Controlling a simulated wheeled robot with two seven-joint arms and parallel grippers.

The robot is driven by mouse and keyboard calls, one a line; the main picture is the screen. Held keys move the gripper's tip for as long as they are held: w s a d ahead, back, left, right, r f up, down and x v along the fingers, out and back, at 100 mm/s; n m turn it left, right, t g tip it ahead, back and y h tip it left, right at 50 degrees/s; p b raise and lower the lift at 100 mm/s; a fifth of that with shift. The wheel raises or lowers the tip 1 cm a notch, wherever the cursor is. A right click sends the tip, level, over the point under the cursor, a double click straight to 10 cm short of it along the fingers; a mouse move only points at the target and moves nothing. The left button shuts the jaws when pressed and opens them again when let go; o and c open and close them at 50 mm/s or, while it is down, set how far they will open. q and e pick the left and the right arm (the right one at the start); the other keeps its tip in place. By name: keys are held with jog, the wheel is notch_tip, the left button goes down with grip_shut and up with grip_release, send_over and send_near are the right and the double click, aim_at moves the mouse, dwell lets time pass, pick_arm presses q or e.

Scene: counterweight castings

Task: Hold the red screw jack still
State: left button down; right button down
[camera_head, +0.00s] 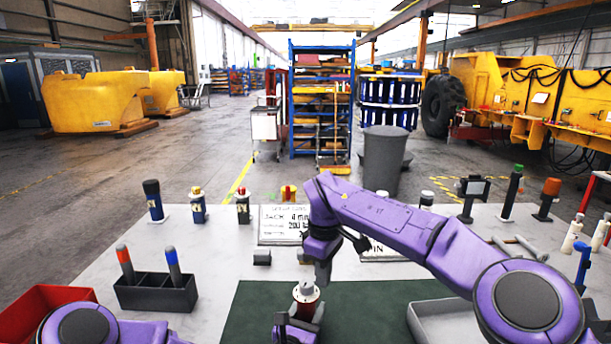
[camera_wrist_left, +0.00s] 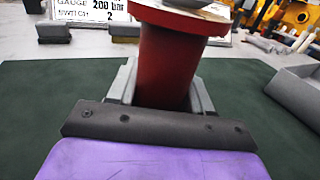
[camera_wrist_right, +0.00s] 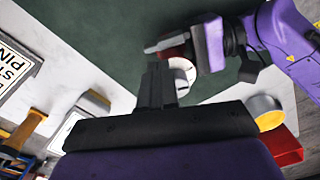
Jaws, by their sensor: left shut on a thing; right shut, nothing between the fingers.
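The red screw jack (camera_head: 305,306) stands upright at the front of the dark green mat (camera_head: 375,294), its pale round top showing. My left gripper (camera_head: 297,324) is shut around its red body; the left wrist view shows the red cylinder (camera_wrist_left: 165,60) between the two grey fingers. The jack's top is cut off in that view. My right gripper (camera_head: 322,275) points down just above and beside the jack's top, shut and empty. In the right wrist view its closed fingers (camera_wrist_right: 157,85) appear beside the pale top (camera_wrist_right: 182,76); I cannot tell whether they touch.
A dark divided holder (camera_head: 155,290) with red and blue handled tools stands left, near a red bin (camera_head: 40,312). A grey tray (camera_head: 440,320) lies right of the mat. Sign plates (camera_head: 284,225), bottles and several small tools line the back of the table.

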pick_arm(q)
jog(key=shift+f, duration=0.2)
pick_arm(e)
jog(key=shift+r, duration=2.7)
notch_tip(320, 180, down, 6)
jog(key=s+a, duration=0.1)
jog(key=shift+s+a, duration=0.15)
jog(key=shift+s, duration=0.25)
jog(key=shift+w+a, duration=0.1)
pick_arm(q)
jog(key=shift+d, duration=0.1)
pick_arm(e)
jog(key=shift+w+d, duration=0.2)
jog(key=shift+w, duration=0.25)
jog(key=shift+s+d, duration=0.1)
jog(key=shift+d, duration=0.1)
jog(key=shift+d, duration=0.1)
